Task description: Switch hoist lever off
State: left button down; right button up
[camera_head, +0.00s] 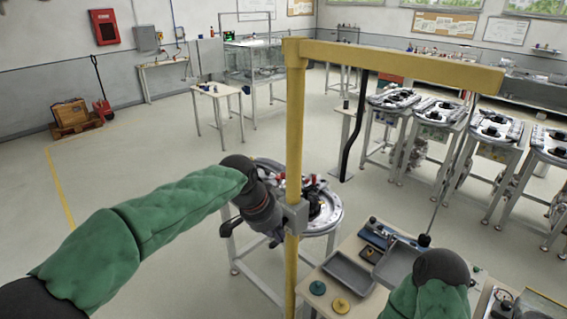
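A yellow hoist post (294,130) with a long yellow beam (400,62) stands in front of me. A small grey box (297,216) is fixed to the post at about mid-height. No lever can be made out clearly on it. My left gripper (277,238) is at the left side of the post, close beside the grey box. I cannot tell if it touches the box, and its fingers are not clear. My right arm comes in at the bottom right over the worktable; its gripper is hidden behind the dark wrist.
A round ring-track table (328,222) with parts stands behind the post. A worktable (318,277) with grey trays (349,272) and small discs is at the lower right. Several ring tables (437,118) line the right.

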aim_at(282, 175)
jog(key=i+j+z, duration=0.1)
jog(key=i, duration=0.35)
jog(key=i+j+z, duration=0.1)
jog(key=i, duration=0.35)
jog(key=i+j+z, duration=0.1)
jog(key=i+j, duration=0.15)
jog(key=i, duration=0.2)
